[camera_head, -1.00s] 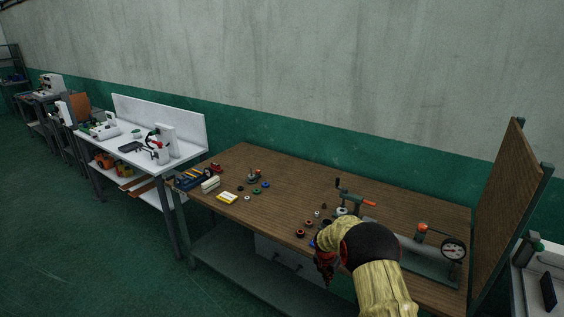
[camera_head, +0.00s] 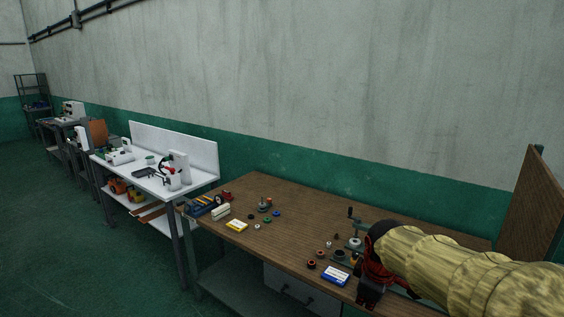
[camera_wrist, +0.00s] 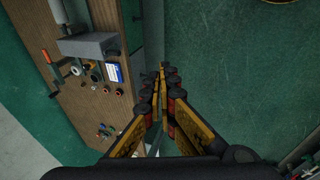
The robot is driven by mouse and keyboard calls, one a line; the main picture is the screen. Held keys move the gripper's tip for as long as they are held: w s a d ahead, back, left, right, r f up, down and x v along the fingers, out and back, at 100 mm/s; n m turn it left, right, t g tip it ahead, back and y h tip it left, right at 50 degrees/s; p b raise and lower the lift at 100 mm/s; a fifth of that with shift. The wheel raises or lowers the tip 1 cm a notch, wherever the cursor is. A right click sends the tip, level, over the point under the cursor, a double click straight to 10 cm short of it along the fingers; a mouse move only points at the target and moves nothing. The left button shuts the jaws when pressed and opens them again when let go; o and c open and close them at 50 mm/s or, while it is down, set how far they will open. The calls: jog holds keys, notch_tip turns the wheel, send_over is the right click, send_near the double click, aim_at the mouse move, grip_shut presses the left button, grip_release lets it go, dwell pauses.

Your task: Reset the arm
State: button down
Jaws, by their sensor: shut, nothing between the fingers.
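My arm, in a yellowish sleeve, reaches in from the right in the head view. My gripper (camera_head: 372,292) points downward at the front edge of the wooden workbench (camera_head: 300,220). In the wrist view my gripper (camera_wrist: 161,72) shows its fingers drawn together at the tips, with nothing between them. It hangs over the green floor beside the bench's front edge. The gripper and arm hide part of the bench's right side in the head view.
A blue-and-white box (camera_head: 336,275) lies near the front edge, close to my gripper. Small rings and a hand press (camera_head: 354,240) stand nearby. A white bench (camera_head: 150,178) stands beyond. Floor (camera_wrist: 245,70) in front is free.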

jog(key=s+a+m+t+y+b, duration=0.1)
jog(key=s+m, duration=1)
jog(key=s, duration=1.3)
jog(key=shift+a+b, duration=0.4)
jog(key=shift+b, duration=0.25)
jog(key=shift+s+a+r, duration=0.1)
jog(key=shift+a, duration=0.05)
